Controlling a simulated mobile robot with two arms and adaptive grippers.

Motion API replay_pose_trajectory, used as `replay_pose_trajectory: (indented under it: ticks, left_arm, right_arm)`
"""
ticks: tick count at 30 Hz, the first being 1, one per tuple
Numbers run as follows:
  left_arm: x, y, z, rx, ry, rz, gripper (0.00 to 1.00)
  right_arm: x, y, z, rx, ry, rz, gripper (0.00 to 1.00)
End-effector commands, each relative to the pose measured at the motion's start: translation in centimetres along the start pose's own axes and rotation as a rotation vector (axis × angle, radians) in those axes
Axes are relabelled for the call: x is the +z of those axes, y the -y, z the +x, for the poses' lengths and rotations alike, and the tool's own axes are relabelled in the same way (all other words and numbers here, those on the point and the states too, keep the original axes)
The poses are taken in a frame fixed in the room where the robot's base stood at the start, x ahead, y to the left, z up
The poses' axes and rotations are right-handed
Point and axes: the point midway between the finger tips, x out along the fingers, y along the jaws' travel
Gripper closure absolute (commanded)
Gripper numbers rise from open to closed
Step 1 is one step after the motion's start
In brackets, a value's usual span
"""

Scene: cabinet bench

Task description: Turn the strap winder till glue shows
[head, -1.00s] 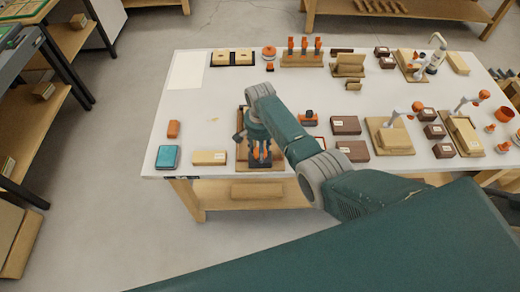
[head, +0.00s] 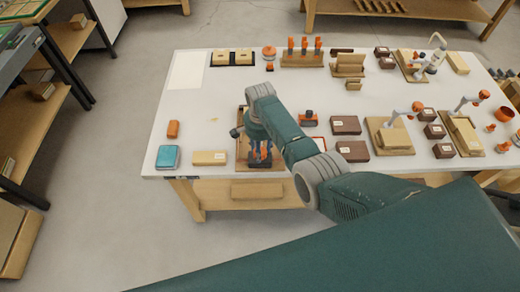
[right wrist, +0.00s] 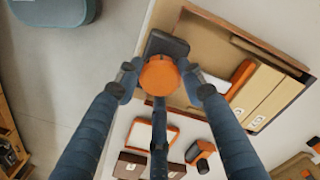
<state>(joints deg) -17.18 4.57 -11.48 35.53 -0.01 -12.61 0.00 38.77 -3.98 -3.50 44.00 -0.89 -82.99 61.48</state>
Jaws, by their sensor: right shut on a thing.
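The strap winder shows in the right wrist view as a round orange knob (right wrist: 160,75) on a dark block (right wrist: 165,45). The block is at the edge of a wooden tray (right wrist: 183,22). My right gripper (right wrist: 160,82) is over the knob, its dark blue fingers closed on the knob from both sides. In the head view, my right gripper (head: 261,157) points down at the tray (head: 242,152) by the bench's front edge, and the arm hides most of the winder. No glue can be made out. My left gripper is not in view.
Wooden blocks (right wrist: 255,95) and an orange piece (right wrist: 240,75) lie in the tray. A teal box (head: 168,157) and a tan block (head: 209,158) stand left of it. Dark brown boxes (head: 345,125) stand to the right.

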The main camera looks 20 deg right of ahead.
Motion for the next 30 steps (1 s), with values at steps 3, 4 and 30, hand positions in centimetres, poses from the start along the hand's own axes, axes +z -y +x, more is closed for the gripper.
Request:
replay_pose_trajectory:
  ticks: [3, 4, 30]
  left_arm:
    - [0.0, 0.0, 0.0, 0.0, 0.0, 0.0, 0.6]
    - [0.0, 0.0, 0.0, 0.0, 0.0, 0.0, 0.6]
    - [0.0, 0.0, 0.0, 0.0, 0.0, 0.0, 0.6]
  right_arm:
    - [-0.3, 0.2, -0.3, -0.006, -0.006, 0.0, 0.42]
    - [-0.3, 0.2, -0.2, -0.005, -0.006, -0.001, 0.42]
    - [-0.1, 0.1, -10.1, -0.006, -0.004, -0.001, 0.42]
